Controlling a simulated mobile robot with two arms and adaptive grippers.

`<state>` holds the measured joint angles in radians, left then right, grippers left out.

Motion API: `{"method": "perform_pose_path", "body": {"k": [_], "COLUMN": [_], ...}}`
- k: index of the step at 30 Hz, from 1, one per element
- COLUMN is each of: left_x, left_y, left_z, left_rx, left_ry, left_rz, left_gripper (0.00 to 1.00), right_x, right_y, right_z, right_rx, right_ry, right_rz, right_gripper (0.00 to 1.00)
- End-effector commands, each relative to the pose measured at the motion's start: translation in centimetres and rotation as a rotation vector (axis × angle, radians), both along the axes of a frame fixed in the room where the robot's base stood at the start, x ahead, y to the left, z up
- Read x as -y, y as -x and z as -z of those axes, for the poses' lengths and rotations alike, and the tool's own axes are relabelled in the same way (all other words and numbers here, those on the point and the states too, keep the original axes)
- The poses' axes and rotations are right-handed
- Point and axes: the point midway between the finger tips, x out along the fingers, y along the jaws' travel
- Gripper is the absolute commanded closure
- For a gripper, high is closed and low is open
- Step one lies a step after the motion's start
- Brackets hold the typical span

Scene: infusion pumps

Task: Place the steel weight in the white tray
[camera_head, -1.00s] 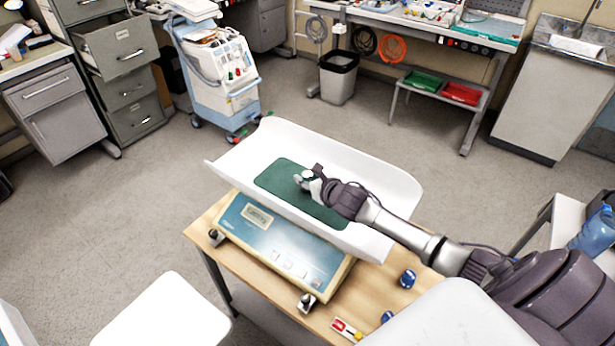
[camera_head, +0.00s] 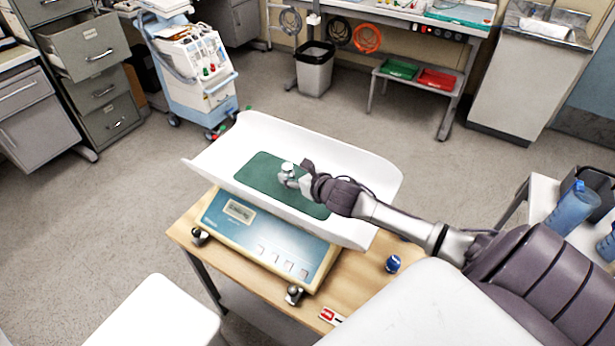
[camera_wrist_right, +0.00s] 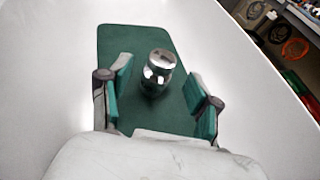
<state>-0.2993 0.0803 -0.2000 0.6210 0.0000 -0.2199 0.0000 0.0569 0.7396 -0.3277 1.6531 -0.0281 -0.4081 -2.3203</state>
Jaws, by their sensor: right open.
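The steel weight (camera_wrist_right: 159,70) stands upright on the green mat (camera_wrist_right: 115,40) inside the white tray (camera_head: 215,155). In the head view the weight (camera_head: 288,168) shows just beyond the fingertips. My right gripper (camera_wrist_right: 160,95) is open, with its teal-padded fingers apart on either side of the near side of the weight. The fingers do not appear to touch it. In the head view my right gripper (camera_head: 287,180) reaches in over the mat from the right. My left gripper is not in view.
The tray rests on a scale (camera_head: 265,240) on a wooden table (camera_head: 345,285). A blue round object (camera_head: 393,263) and a red-and-white item (camera_head: 330,316) lie on the table. A blue jug (camera_head: 572,210) stands at the right. Open floor lies behind the tray.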

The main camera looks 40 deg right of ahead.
Motion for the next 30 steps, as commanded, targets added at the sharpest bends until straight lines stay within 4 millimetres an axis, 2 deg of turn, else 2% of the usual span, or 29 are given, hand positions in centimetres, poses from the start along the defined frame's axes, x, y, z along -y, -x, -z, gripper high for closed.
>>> {"method": "perform_pose_path", "body": {"k": [1, 6, 12, 30], "left_x": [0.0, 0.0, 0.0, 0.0], "left_y": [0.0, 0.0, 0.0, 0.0], "left_z": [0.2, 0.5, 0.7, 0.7], "left_rx": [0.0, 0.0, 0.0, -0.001], "left_ry": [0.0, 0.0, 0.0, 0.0], "left_rz": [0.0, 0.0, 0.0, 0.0], "left_gripper": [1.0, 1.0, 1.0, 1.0], "right_x": [0.1, 0.0, 0.0, 0.0], "right_y": [1.3, 4.6, 6.9, 7.4], "right_z": [-0.3, -1.7, -2.7, -3.1], "right_rx": [-0.003, -0.003, -0.002, 0.0], "right_ry": [0.006, 0.003, 0.002, -0.001], "right_rz": [-0.002, -0.002, -0.001, 0.001], "right_gripper": [0.38, 0.38, 0.38, 0.38]}}
